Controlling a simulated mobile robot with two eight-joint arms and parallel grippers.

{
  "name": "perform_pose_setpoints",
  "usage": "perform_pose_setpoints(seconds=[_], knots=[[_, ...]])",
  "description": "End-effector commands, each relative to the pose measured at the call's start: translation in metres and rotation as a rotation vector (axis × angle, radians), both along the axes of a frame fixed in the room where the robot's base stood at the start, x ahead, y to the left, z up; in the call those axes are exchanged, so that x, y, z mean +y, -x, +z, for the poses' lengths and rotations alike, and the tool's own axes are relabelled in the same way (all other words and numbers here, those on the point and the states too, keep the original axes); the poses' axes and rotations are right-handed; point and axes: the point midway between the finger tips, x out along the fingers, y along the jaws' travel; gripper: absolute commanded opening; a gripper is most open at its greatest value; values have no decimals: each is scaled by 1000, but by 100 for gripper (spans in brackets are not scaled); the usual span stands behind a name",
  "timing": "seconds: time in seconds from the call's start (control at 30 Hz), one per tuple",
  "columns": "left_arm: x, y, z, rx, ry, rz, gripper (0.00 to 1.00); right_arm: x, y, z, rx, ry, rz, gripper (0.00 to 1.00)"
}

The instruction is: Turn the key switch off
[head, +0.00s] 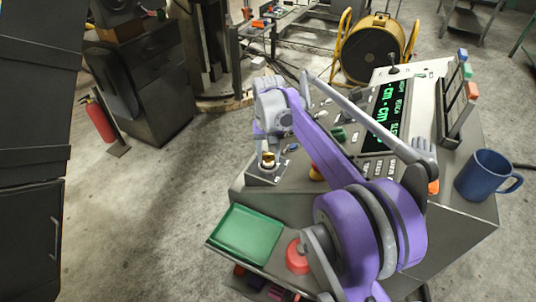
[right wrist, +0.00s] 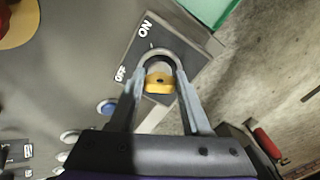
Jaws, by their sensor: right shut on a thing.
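The key switch's brass key (head: 268,157) stands on a grey plate (head: 262,180) at the console's left corner. My right gripper (head: 268,148) reaches down over it from the purple arm. In the right wrist view, the brass key (right wrist: 159,84) lies between the fingers of my right gripper (right wrist: 160,78), which are shut on it. A grey ring shows just beyond the key. The switch plate (right wrist: 185,35) carries the words ON and OFF. The fingers partly hide the key, and I cannot tell which word it points to. My left gripper is not in view.
A green tray (head: 246,234) and a red button (head: 297,256) are at the console's front left. A green-lit display (head: 385,115) and a blue mug (head: 484,174) are farther right. My purple arm covers the console's middle. Open floor lies left of the console.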

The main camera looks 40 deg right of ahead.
Motion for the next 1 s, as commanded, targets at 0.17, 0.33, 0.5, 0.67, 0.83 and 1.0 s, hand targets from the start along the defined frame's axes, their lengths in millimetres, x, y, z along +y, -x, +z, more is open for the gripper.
perform_pose_setpoints(seconds=[0.17,0.33,0.5,0.67,0.83,1.0], knots=[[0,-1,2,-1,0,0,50,-1,0,0,-1,1,110,0],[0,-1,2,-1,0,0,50,-1,0,0,-1,1,183,0],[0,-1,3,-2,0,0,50,-1,0,0,-1,1,221,0],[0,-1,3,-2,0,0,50,-1,0,0,-1,1,235,0],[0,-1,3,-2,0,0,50,-1,0,0,-1,1,236,0],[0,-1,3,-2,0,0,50,-1,0,0,-1,1,236,49]])
